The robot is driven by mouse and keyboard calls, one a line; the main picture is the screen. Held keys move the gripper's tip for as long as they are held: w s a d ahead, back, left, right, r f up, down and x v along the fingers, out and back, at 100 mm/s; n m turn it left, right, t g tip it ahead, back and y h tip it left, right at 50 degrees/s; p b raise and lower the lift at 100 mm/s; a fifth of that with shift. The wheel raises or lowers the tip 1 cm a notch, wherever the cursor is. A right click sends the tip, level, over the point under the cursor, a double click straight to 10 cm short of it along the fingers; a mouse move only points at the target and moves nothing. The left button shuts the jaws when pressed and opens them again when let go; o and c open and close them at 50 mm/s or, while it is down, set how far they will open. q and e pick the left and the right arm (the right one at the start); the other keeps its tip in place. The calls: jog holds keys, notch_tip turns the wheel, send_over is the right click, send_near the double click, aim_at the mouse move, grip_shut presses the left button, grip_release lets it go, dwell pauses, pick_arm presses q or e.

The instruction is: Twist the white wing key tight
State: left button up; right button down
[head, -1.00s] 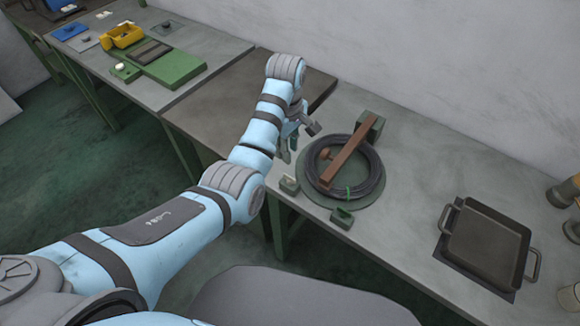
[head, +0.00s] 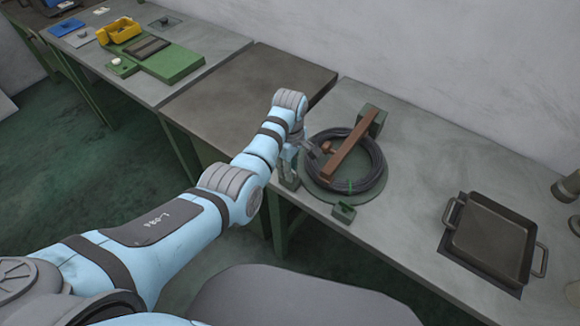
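I cannot make out the white wing key for certain. A small green block (head: 289,184) stands at the front edge of the bench, left of a black cable coil (head: 376,180); its pale top is now largely covered by my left gripper (head: 303,163). The gripper points down, with its fingers spread apart, one over the block and one toward the coil. Whether it touches either is too small to tell. A brown bar (head: 352,148) lies across the coil, with a round brown knob (head: 325,147) beside it. My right gripper is not in view.
A small open green box (head: 343,212) sits in front of the coil. A dark two-handled tray (head: 488,240) lies at right, with clear grey bench between. At the far left, a green board (head: 178,66) and a yellow bin (head: 120,33) stand on another bench.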

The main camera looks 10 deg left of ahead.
pick_arm(q)
grip_shut()
